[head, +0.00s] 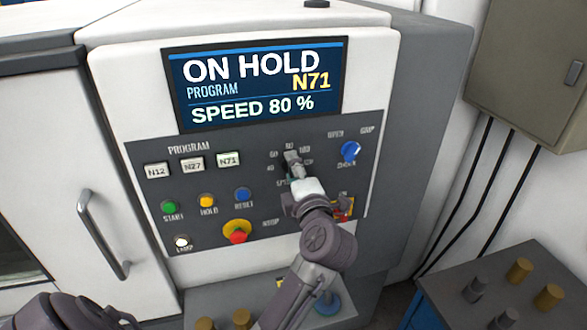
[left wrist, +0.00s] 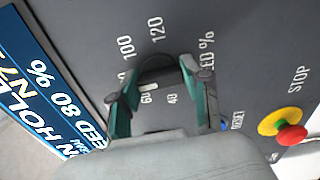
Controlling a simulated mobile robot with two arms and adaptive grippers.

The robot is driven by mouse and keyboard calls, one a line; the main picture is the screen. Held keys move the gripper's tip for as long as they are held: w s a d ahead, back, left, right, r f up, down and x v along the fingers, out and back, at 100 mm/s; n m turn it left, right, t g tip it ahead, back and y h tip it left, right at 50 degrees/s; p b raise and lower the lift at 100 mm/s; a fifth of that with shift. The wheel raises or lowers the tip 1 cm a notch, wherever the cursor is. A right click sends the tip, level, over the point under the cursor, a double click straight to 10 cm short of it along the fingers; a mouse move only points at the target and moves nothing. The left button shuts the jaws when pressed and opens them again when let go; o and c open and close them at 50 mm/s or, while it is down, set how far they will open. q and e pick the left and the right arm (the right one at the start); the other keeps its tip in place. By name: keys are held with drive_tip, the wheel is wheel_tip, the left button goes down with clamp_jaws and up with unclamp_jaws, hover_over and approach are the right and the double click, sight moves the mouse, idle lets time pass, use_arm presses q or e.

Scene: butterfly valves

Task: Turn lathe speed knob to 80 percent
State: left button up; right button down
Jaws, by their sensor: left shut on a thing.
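The speed knob (head: 291,156) is on the dark control panel (head: 220,170) of the lathe, with numbers around it. My left gripper (head: 295,165) is at the knob and mostly covers it. In the left wrist view the dark knob (left wrist: 160,70) sits between the two green-and-black fingers of my left gripper (left wrist: 163,82), which are shut on it. The 100, 120 and 40 marks show around it. The display (head: 258,82) reads ON HOLD, PROGRAM N71, SPEED 80 %. My right gripper is in neither view.
A blue knob (head: 350,151) is just right of the speed knob. A red-and-yellow stop button (head: 237,232) and the reset button (head: 243,195) are to its lower left. A door handle (head: 103,235) is at the left. A table with brass and grey cylinders (head: 519,270) stands lower right.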

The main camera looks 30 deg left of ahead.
use_arm(q)
drive_tip(key=shift+m, duration=0.4)
drive_tip(key=o, duration=1.2)
drive_tip(key=shift+c, duration=0.2)
drive_tip(key=v, duration=0.7)
drive_tip(key=shift+s+d, duration=0.2)
